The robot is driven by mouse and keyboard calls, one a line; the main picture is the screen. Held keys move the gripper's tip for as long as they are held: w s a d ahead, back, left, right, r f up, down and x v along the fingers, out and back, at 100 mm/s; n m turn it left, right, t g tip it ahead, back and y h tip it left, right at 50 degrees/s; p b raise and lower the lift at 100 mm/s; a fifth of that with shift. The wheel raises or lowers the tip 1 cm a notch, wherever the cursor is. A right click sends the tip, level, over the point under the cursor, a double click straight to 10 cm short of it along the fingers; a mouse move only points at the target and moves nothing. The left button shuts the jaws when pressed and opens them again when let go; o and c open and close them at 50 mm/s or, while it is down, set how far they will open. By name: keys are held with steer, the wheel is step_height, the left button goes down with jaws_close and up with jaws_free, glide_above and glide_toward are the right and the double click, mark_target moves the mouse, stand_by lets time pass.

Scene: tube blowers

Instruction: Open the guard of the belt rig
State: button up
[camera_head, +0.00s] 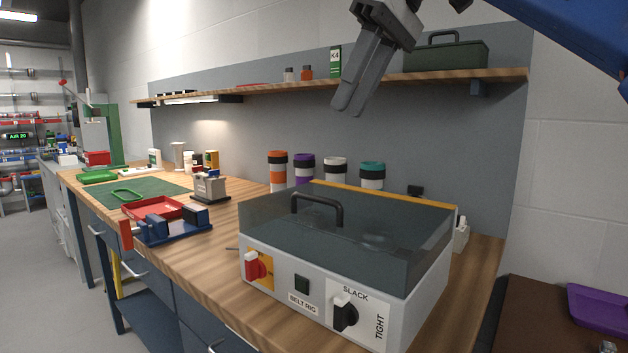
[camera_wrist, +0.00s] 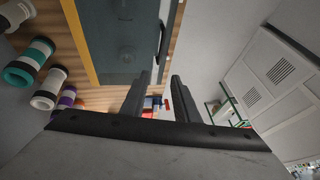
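The belt rig (camera_head: 315,311) is a pale grey box on the bench with a smoked see-through guard (camera_head: 400,236) on top. The guard is down, with a black bar handle (camera_head: 318,204) on it. A yellow-orange strip runs along its back edge. My gripper (camera_head: 348,108) is in the air above and behind the rig, empty and apart from the handle. In the wrist view, the fingers (camera_wrist: 161,82) stand apart with a gap between them; the guard (camera_wrist: 120,45) and the handle (camera_wrist: 162,42) show beyond them. The rig's front has a red switch (camera_head: 257,267) and a SLACK/TIGHT knob (camera_head: 344,312).
A wooden shelf (camera_head: 390,77) with a dark green toolbox (camera_head: 445,55) hangs behind the rig, close to my gripper. Several banded cylinders (camera_head: 335,171) stand behind the rig. A blue vise-like fixture (camera_head: 175,225) and red tray sit to its left. The air above the guard is clear.

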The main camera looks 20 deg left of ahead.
glide_above(313, 217)
step_height(313, 217, down, 14)
steer(key=shift+w+f, duration=0.1)
stand_by(0.3)
jaws_close()
